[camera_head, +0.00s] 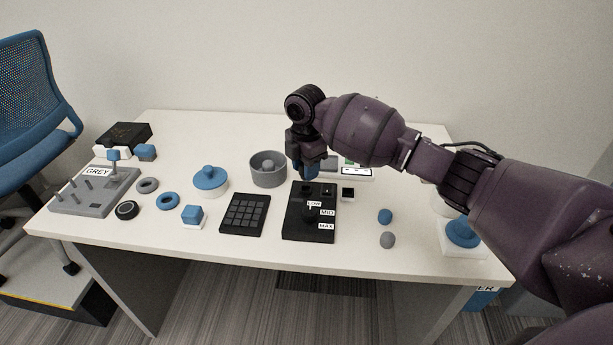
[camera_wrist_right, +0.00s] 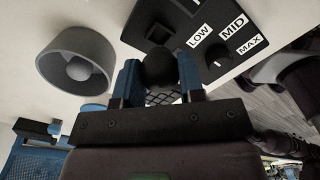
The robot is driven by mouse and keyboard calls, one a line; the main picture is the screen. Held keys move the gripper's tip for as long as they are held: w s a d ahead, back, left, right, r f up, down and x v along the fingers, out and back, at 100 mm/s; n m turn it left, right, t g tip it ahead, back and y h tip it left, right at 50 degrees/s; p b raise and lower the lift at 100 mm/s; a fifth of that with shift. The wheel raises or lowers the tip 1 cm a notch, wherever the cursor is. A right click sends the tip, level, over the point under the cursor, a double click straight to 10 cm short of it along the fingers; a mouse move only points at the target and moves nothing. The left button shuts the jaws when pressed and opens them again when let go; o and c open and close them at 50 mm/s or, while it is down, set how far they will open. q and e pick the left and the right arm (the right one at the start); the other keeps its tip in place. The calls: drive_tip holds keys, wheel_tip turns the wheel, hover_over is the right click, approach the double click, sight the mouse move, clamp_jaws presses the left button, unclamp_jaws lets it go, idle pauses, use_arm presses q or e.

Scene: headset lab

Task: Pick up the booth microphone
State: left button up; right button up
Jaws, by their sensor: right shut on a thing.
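My right gripper (camera_head: 309,172) is above the far edge of a black control panel (camera_head: 297,228) labelled LOW, MID and MAX. In the wrist view, the blue fingers of the right gripper (camera_wrist_right: 160,76) are shut on a dark round head (camera_wrist_right: 159,66), which looks like the booth microphone. The head sits between the fingertips, in front of the panel (camera_wrist_right: 172,22). The lower part of the microphone is hidden, and I cannot tell whether it touches the panel. In the head view the microphone is hidden by the gripper. My left gripper is not in view.
A grey bowl with a ball inside (camera_head: 256,180) stands just left of the gripper. Blue and grey balls (camera_head: 386,217) lie right of the panel.

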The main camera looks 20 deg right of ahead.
wheel_tip(320, 180, up, 16)
drive_tip(key=p, duration=0.2)
drive_tip(key=shift+r, duration=0.2)
drive_tip(key=shift+p, duration=0.6)
idle(1.2)
